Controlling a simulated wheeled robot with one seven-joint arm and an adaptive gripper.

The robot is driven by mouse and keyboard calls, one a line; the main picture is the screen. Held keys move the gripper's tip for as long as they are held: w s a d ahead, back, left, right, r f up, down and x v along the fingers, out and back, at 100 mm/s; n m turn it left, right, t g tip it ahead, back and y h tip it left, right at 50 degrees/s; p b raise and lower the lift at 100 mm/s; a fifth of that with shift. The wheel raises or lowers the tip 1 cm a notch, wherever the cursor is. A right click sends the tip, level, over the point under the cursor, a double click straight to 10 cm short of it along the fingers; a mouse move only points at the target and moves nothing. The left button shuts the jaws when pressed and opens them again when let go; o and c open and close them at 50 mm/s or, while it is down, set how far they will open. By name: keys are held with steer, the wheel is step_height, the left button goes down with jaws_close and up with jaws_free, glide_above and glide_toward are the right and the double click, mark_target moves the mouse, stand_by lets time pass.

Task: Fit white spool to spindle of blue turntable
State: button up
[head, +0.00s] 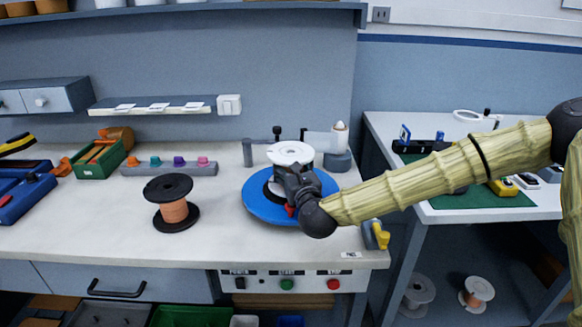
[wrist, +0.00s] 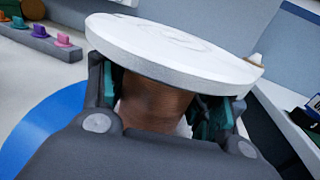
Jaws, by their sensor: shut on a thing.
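The white spool (head: 291,153) is upright over the blue turntable (head: 262,209) in the head view. In the wrist view its wide white top flange (wrist: 170,48) looks tilted by the camera angle, with a brown wound core (wrist: 155,103) below it. My gripper (head: 292,176) is shut on the white spool, with one finger on each side of the core under the top flange. The turntable's blue disc also shows in the wrist view (wrist: 42,140). The spindle is hidden by the spool and gripper. I cannot tell whether the spool touches the turntable.
A black-flanged spool with copper winding (head: 172,210) stands left of the turntable. A post with a grey base (head: 338,160) is close behind right. A yellow-handled item (head: 376,235) is at the bench's right front corner.

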steer(key=shift+f+b, duration=0.8)
stand_by(0.9)
steer(key=o, duration=1.6)
steer(key=shift+f, duration=0.1)
steer(key=shift+s, duration=0.1)
steer(key=shift+f, duration=0.1)
steer(key=shift+s, duration=0.25)
steer(key=v, duration=1.1)
steer(key=shift+s+d+r, duration=0.15)
steer(key=shift+r, duration=0.1)
